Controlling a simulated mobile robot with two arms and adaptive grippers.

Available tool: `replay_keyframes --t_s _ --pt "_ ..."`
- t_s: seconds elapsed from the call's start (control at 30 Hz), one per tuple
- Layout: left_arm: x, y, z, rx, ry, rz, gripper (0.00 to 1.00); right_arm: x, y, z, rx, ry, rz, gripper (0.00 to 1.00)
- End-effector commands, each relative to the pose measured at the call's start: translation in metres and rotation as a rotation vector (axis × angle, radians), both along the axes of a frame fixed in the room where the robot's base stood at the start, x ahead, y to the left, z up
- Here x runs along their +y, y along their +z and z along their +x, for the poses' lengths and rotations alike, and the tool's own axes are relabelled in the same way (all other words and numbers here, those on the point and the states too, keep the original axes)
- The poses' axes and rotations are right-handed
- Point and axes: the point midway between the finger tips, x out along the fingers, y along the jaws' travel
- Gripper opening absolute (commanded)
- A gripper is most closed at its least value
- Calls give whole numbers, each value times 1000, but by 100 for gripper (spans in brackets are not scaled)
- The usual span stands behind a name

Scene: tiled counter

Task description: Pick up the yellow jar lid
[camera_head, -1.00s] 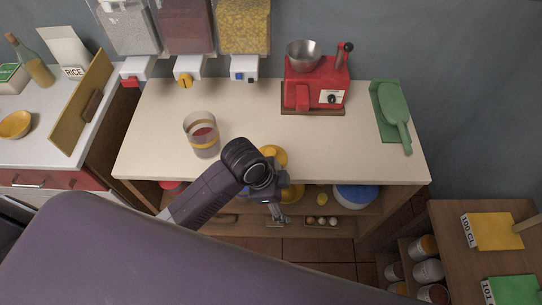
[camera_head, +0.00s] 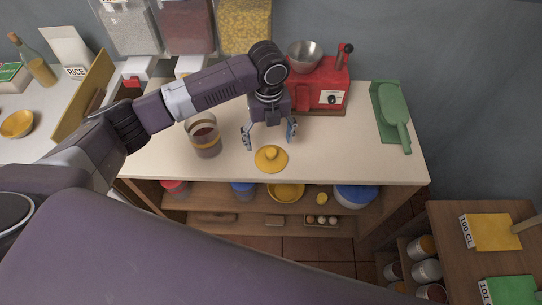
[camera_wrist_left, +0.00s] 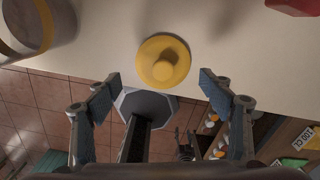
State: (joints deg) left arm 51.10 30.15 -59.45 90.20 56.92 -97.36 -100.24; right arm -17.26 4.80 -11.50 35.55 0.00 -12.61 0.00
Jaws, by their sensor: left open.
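The yellow jar lid (camera_head: 271,159) lies flat on the pale countertop near its front edge, its round knob facing up. It also shows in the left wrist view (camera_wrist_left: 163,62), just beyond and between the fingers. My left gripper (camera_head: 269,139) is open and empty, above the counter, with its fingers spread and pointing toward the front edge. In the left wrist view the open gripper (camera_wrist_left: 160,88) does not touch the lid. My right gripper is in neither view.
A glass jar (camera_head: 205,138) stands left of the lid. The shelf below holds a yellow bowl (camera_head: 287,193) and several containers. The counter right of the lid is clear.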

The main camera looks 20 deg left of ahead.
Motion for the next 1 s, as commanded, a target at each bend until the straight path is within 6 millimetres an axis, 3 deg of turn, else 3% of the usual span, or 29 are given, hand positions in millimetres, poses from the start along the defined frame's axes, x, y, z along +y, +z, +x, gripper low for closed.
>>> replay_keyframes --t_s 0.4,0.73,1.0 --pt "-7 -54 -4 1 2 1 74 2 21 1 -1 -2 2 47" --pt "-7 -63 -3 -4 0 0 74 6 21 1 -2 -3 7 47" --pt "-7 -63 -3 -4 1 0 44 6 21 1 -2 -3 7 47"
